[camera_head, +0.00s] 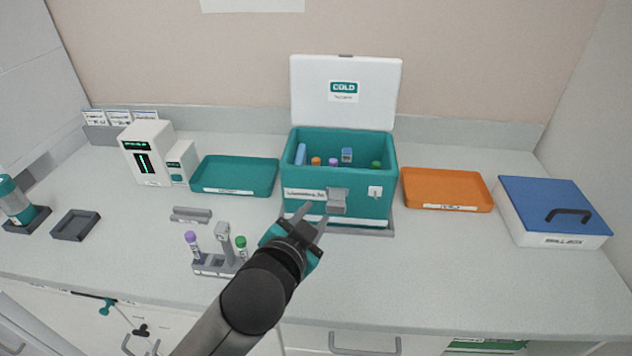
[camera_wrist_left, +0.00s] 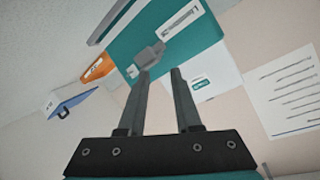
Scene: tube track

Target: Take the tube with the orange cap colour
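The orange-capped tube (camera_head: 316,161) stands inside the open teal cold box (camera_head: 300,208), among other tubes; only its cap shows over the front wall. My left gripper (camera_head: 312,217) is in front of the cold box, near its front latch, with its fingers apart and nothing between them. In the left wrist view my left gripper (camera_wrist_left: 161,75) is open and empty, pointing toward the box's grey latch (camera_wrist_left: 146,58). The orange tube does not show in the left wrist view. My right gripper is not in view.
The cold box lid (camera_head: 374,95) stands up behind it. A tube rack (camera_head: 215,266) with purple- and green-capped tubes stands left of my gripper. A teal tray (camera_head: 236,175) and orange tray (camera_head: 447,188) flank the box. A blue-lidded box (camera_head: 552,205) stands at right.

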